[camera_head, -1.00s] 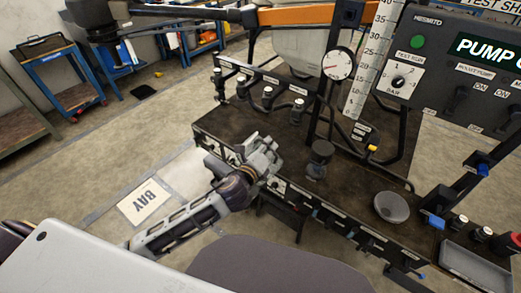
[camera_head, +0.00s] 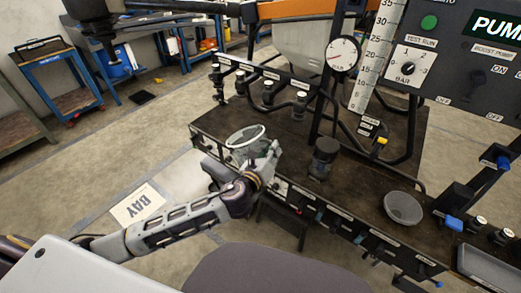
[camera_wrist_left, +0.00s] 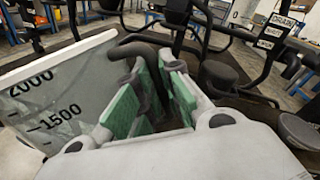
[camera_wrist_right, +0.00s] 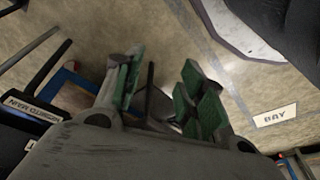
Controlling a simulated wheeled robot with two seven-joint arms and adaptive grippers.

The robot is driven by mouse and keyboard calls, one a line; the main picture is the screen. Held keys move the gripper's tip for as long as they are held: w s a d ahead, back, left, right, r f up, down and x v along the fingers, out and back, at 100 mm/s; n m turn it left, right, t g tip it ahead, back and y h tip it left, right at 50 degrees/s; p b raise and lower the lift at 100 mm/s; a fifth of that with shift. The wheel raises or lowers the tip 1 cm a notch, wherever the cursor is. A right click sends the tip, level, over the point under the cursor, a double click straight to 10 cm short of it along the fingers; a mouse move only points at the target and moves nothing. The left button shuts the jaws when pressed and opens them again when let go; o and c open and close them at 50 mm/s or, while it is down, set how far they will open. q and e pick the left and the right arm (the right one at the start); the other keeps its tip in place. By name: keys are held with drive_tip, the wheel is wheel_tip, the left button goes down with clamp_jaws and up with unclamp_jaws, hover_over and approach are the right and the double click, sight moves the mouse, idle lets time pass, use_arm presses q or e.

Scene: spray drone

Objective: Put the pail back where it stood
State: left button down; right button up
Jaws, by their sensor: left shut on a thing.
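The pail (camera_head: 243,143) is a clear vessel with a pale rim, over the left front end of the dark bench. In the left wrist view the pail (camera_wrist_left: 60,105) shows 2000 and 1500 marks, and its dark handle (camera_wrist_left: 140,49) runs between my finger pads. My left gripper (camera_head: 265,168) is shut on the pail's handle. The gripper partly hides the pail in the head view, and I cannot tell whether its base touches the bench. My right gripper (camera_wrist_right: 158,85) is open and empty above the floor, and is not in the head view.
The bench (camera_head: 290,135) has a row of nozzles at its back left. A dark jar (camera_head: 322,158) stands right of the pail, with a grey bowl (camera_head: 403,208) farther right. A gauge (camera_head: 343,54) and control panel (camera_head: 450,60) rise behind. A BAY sign (camera_head: 138,205) lies on the floor.

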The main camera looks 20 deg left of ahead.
use_arm(q)
drive_tip(key=shift+w+a+f+m+b, duration=0.15)
drive_tip(key=shift+f+m+b, duration=0.65)
drive_tip(key=shift+f+b, duration=0.45)
drive_tip(key=f+b, duration=0.1)
drive_tip(key=f+m+b, duration=0.1)
drive_tip(key=b, duration=0.1)
drive_tip(key=shift+w+a+f+m+t, duration=0.2)
drive_tip(key=shift+a+m+t, duration=0.1)
drive_tip(key=shift+a+t, duration=0.1)
drive_tip(key=f+b, duration=0.1)
drive_tip(key=b, duration=0.1)
drive_tip(key=a+f+m+b, duration=0.1)
drive_tip(key=shift+w+a+f+b, duration=0.15)
drive_tip(key=shift+f+b, duration=0.15)
drive_tip(key=shift+b, duration=0.05)
drive_tip(key=shift+w+a+f+m+t+b, duration=0.1)
drive_tip(key=shift+a+f+m+t+b, duration=0.25)
drive_tip(key=shift+a+f+b, duration=0.4)
use_arm(e)
wheel_tip(320, 180, up, 11)
drive_tip(key=a, duration=0.1)
drive_tip(key=shift+w+a+f+t+y, duration=0.2)
drive_tip(key=shift+w+t+y, duration=0.1)
drive_tip(key=shift+t, duration=0.1)
use_arm(q)
drive_tip(key=shift+d+r, duration=0.1)
drive_tip(key=shift+d, duration=0.1)
drive_tip(key=shift+w, duration=0.15)
